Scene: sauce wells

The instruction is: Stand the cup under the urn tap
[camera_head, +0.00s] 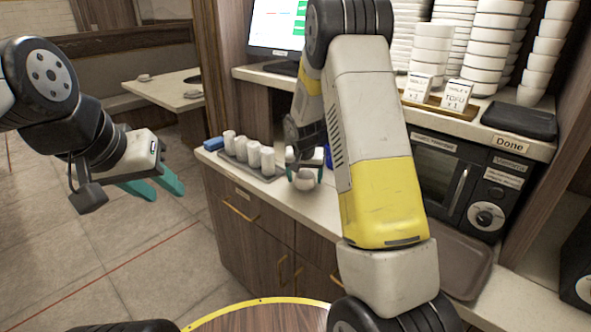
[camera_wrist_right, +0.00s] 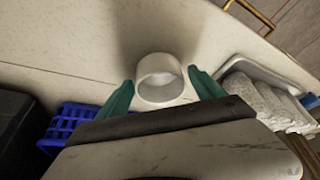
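A small white cup (camera_head: 304,181) stands upright on the pale counter. In the right wrist view the cup (camera_wrist_right: 160,80) sits between the two teal fingertips. My right gripper (camera_head: 305,172) reaches down to the cup with a finger on either side. The fingers are apart, with narrow gaps appearing beside the cup; I cannot tell whether either one touches it. My left gripper (camera_head: 156,188) is open and empty over the floor at the left. I cannot make out the urn or its tap in either view.
A tray (camera_head: 264,176) of several white rolls stands left of the cup. A blue basket (camera_wrist_right: 70,122) is close to my right gripper. Stacked white bowls (camera_head: 491,45), an oven-like appliance (camera_head: 437,172) and a brown tray (camera_head: 462,262) are at right.

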